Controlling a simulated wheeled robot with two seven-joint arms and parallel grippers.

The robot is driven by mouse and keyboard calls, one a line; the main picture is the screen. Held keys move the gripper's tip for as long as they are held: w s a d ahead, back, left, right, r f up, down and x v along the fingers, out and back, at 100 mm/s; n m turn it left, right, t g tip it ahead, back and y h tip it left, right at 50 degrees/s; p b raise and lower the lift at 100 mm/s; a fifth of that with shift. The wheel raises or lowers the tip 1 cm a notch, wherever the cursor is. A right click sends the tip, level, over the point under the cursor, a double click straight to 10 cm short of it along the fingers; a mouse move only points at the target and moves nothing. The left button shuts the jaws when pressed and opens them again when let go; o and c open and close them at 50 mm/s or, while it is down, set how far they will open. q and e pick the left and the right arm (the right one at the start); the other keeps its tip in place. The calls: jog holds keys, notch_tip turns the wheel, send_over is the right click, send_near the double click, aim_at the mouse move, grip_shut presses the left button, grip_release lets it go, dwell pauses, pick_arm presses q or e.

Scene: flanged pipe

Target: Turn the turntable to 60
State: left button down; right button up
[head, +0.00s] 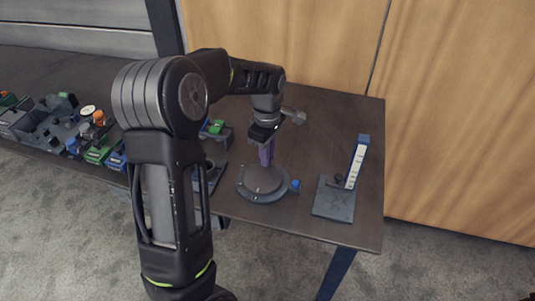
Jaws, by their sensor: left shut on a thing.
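The turntable (262,184) is a round grey disc on a dark base near the front of the table, with a small blue knob (295,185) at its right edge. A purple upright piece (265,152) stands over the disc. My left gripper (266,141) comes down from above and is shut on the purple piece. Its fingertips are small and dark here. Scale marks on the turntable are too small to read. My right gripper is not in view.
A stand with a blue and white upright scale (355,165) is on the right of the table (325,115). Green, blue and orange parts (95,135) crowd the left. My left arm hides part of the middle. The table's back right is clear.

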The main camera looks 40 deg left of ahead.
aim_at(279, 174)
pick_arm(q)
jog(key=shift+d, duration=0.1)
jog(key=m, duration=0.1)
jog(key=d+m, duration=0.1)
jog(key=m, duration=0.1)
jog(key=shift+w, duration=0.15)
jog(key=m, duration=0.1)
jog(key=d+m, duration=0.1)
jog(key=m, duration=0.1)
jog(key=shift+b, duration=0.35)
jog(key=m, duration=0.2)
jog(key=d+m, duration=0.1)
jog(key=m, duration=0.1)
jog(key=s+d+m, duration=0.1)
jog(key=m, duration=0.1)
jog(key=shift+d+b, duration=0.1)
jog(key=shift+b, duration=0.2)
jog(key=c, duration=1.4)
grip_release()
jog(key=shift+o, duration=0.2)
